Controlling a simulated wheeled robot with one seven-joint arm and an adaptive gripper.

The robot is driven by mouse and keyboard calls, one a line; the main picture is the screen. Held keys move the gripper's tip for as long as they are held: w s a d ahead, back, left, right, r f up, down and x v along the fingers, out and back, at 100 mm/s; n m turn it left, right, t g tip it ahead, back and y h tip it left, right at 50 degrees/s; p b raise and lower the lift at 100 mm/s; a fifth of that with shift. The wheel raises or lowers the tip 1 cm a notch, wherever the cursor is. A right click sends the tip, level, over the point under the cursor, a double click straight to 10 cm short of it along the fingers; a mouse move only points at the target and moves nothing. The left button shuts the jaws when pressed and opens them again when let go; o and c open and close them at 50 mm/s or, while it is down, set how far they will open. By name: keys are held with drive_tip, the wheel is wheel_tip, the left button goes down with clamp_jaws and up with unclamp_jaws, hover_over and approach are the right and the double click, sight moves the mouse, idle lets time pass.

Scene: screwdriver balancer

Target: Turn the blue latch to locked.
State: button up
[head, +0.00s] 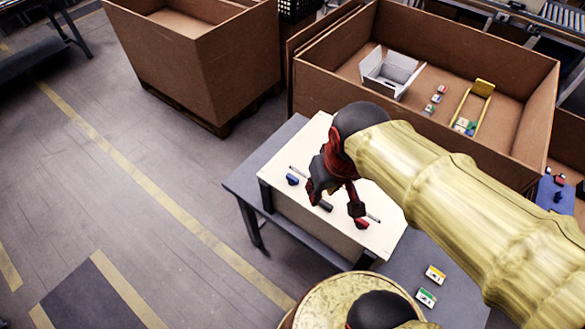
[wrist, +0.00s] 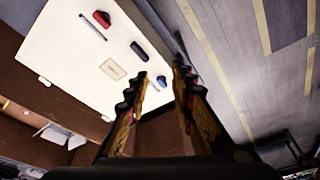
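The blue latch (head: 292,179) is a small piece near the left end of a cream panel (head: 290,210) on a grey table. In the wrist view the blue latch (wrist: 161,82) shows between my finger ends, farther off and not gripped. Its locked or unlocked position cannot be told. My gripper (head: 335,202) hangs over the panel, to the right of the blue latch in the head view. Its two fingers are apart and empty in the wrist view (wrist: 160,83).
A dark latch (wrist: 138,50) and a red latch (wrist: 101,19) line up with the blue one on the panel. A thin rod (wrist: 92,28) lies beside the red latch. Large brown boxes (head: 205,60) stand behind the table. Small cards (head: 435,273) lie at the front right.

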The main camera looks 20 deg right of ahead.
drive_tip(key=shift+o, duration=0.6)
drive_tip(key=w+f+n+g+p, duration=0.1)
drive_tip(key=w+f+g+p, duration=0.2)
drive_tip(key=w+p, duration=0.3)
drive_tip(key=shift+w+p, duration=0.25)
drive_tip(key=shift+p, duration=0.35)
drive_tip(key=n+p, duration=0.5)
hover_over(293, 177)
wheel_tip(293, 177, down, 12)
drive_tip(key=shift+r, duration=0.15)
drive_tip(key=shift+n, duration=0.3)
wheel_tip(293, 177, down, 8)
drive_tip(key=shift+r, duration=0.2)
drive_tip(key=c, duration=0.8)
